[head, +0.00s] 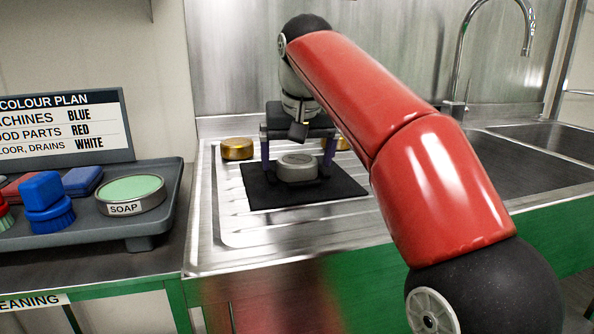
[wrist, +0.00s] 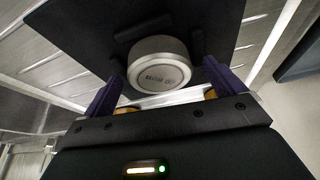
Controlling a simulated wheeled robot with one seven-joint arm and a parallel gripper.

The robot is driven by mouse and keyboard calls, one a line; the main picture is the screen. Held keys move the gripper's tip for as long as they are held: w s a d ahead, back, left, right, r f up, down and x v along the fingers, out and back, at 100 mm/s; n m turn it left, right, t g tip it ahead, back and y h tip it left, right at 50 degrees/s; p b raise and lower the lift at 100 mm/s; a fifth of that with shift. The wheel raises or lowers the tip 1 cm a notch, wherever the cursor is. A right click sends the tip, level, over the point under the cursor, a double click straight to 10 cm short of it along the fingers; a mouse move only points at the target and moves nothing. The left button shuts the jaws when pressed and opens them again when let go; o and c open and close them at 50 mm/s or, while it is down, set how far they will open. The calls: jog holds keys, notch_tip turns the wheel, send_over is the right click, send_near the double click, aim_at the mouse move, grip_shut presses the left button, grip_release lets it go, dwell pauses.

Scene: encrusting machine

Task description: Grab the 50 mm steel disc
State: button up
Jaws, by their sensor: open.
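The steel disc (head: 297,165) is a short grey cylinder lying flat on a black mat (head: 262,194) on the ribbed steel drainer. In the wrist view the disc (wrist: 158,58) shows a round face with small dark lettering too blurred to read surely. My gripper (head: 298,158) is open, with one purple finger on each side of the disc. I cannot tell the exact height of the fingertips above the mat.
A brass disc (head: 237,148) stands left behind the mat, and another (head: 343,144) shows partly behind my gripper. Dark low bars (wrist: 130,39) lie on the mat by the disc. A grey tray (head: 150,225) with soap and blue pieces is left; a sink (head: 535,165) is right.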

jog(key=c, duration=1.3)
jog(key=shift+r, duration=0.1)
jog(key=shift+c, duration=0.2)
